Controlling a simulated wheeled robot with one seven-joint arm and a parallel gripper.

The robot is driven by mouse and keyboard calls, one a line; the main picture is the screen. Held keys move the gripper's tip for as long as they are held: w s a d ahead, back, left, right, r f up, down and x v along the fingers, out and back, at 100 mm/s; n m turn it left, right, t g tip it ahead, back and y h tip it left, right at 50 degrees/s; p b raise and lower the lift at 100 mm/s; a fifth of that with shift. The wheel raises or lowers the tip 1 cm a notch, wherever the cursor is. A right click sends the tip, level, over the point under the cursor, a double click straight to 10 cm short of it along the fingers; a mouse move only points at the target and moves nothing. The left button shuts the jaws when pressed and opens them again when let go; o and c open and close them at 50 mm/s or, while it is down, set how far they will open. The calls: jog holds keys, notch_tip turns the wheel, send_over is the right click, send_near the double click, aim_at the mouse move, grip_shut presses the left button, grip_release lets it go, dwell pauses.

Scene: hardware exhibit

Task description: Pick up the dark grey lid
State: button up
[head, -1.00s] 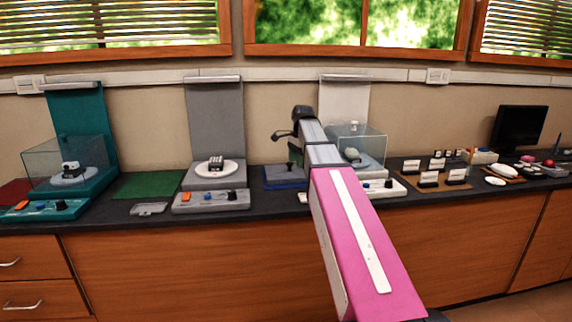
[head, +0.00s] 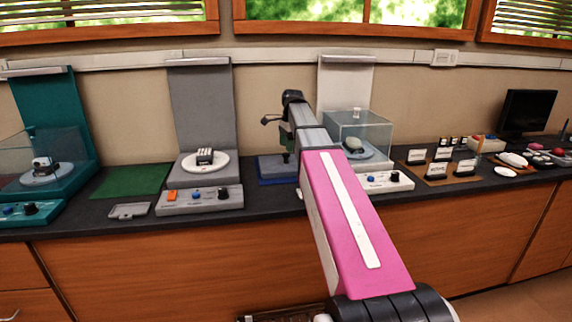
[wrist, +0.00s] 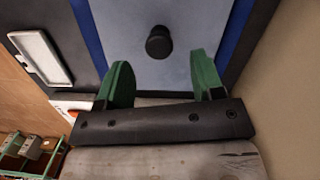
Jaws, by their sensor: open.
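The dark grey lid (wrist: 158,70) lies flat on a blue mat (wrist: 237,40) in the wrist view, with a round black knob (wrist: 158,42) on top. In the head view the lid (head: 268,165) is partly hidden by my arm. My gripper (wrist: 160,65) is open and empty above the lid. Its two green fingers stand apart, with the knob seen between and just beyond their tips. I cannot tell the height left between the fingertips and the knob. In the head view my gripper (head: 286,157) hangs over the blue mat.
A grey station (head: 200,201) stands left of the mat, and a station with a clear box (head: 375,130) stands right. A white-framed tray (wrist: 40,58) lies near the counter's front edge. The wall (wrist: 290,90) is close behind. A green mat (head: 130,181) is bare.

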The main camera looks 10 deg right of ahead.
aim_at(286, 154)
jog(key=shift+s+a+f, duration=0.1)
jog(key=shift+a+f, duration=0.05)
jog(key=shift+f, duration=1.15)
jog(key=shift+s+a+f, duration=0.1)
jog(key=shift+a+f, duration=0.05)
jog(key=shift+f, duration=1.15)
jog(key=shift+w, duration=0.1)
jog(key=shift+c, duration=0.2)
jog(key=c, duration=1)
